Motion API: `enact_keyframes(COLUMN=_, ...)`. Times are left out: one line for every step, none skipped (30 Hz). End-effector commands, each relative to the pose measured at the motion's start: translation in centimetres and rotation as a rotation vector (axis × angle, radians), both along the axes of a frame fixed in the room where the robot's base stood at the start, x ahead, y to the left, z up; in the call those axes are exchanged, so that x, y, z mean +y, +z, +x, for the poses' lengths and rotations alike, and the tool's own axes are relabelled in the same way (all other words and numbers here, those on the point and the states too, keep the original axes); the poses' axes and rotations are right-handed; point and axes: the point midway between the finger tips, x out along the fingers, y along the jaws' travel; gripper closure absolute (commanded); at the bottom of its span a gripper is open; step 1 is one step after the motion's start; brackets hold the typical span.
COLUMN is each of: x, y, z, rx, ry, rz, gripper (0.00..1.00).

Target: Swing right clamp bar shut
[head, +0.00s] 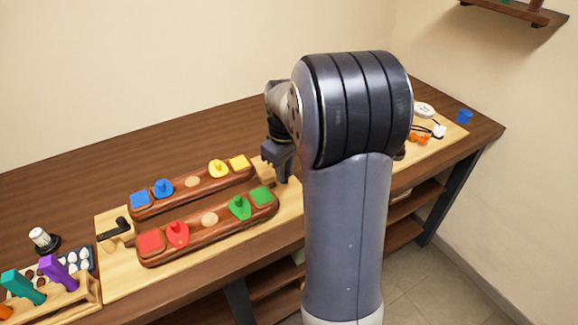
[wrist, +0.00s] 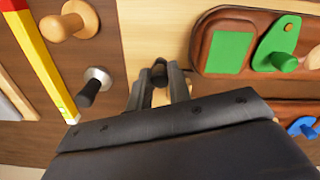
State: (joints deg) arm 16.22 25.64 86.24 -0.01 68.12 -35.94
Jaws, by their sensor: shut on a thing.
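My gripper (wrist: 160,88) is shut on the right clamp bar (wrist: 159,70), whose dark rounded end shows between the fingers in the wrist view. The rest of the bar is hidden by the fingers and the gripper body. In the head view my gripper (head: 280,160) points down at the right ends of two long brown blocks, beside the pale wooden clamp mount (head: 265,174). The front block (head: 208,223) carries red and green pieces; the back block (head: 193,191) carries blue and yellow ones. The left clamp bar (head: 122,226) is black, at the blocks' left end.
A rack with teal and purple handles (head: 58,272) stands at the far left. White and orange small items and a blue cup (head: 464,116) are at the far right. In the wrist view a wooden knob (wrist: 68,25), a black-tipped knob (wrist: 93,85) and a yellow-red bar (wrist: 40,62) lie left of my gripper.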

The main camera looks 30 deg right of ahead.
Motion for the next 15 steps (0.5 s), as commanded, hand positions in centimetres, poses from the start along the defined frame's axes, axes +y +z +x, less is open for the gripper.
enact_keyframes(x=0.3, y=0.2, z=0.1, rx=0.001, ry=-0.043, rz=0.000, gripper=1.00)
enact_keyframes(x=0.4, y=0.2, z=0.2, rx=0.001, ry=-0.071, rz=0.000, gripper=1.00)
enact_keyframes(x=0.6, y=0.2, z=0.3, rx=0.001, ry=-0.109, rz=0.000, gripper=1.00)
enact_keyframes(x=0.8, y=0.2, z=0.4, rx=0.001, ry=-0.138, rz=0.001, gripper=1.00)
enact_keyframes(x=0.9, y=0.2, z=0.5, rx=0.001, ry=-0.166, rz=0.001, gripper=1.00)
enact_keyframes(x=1.0, y=0.2, z=0.6, rx=0.001, ry=-0.204, rz=0.001, gripper=1.00)
enact_keyframes(x=1.2, y=0.2, z=0.7, rx=0.001, ry=-0.233, rz=0.000, gripper=1.00)
enact_keyframes(x=1.3, y=0.2, z=0.8, rx=0.001, ry=-0.261, rz=0.000, gripper=1.00)
enact_keyframes(x=1.4, y=0.2, z=1.0, rx=0.000, ry=-0.300, rz=0.000, gripper=1.00)
enact_keyframes(x=1.6, y=0.2, z=1.1, rx=0.000, ry=-0.328, rz=0.000, gripper=1.00)
enact_keyframes(x=1.7, y=0.2, z=1.2, rx=0.000, ry=-0.357, rz=0.000, gripper=1.00)
enact_keyframes(x=1.8, y=0.2, z=1.3, rx=0.000, ry=-0.394, rz=0.000, gripper=1.00)
enact_keyframes(x=1.9, y=0.2, z=1.5, rx=0.001, ry=-0.422, rz=0.000, gripper=1.00)
enact_keyframes(x=2.0, y=0.2, z=1.6, rx=0.001, ry=-0.451, rz=0.000, gripper=1.00)
enact_keyframes(x=2.1, y=0.2, z=1.7, rx=0.001, ry=-0.490, rz=0.001, gripper=1.00)
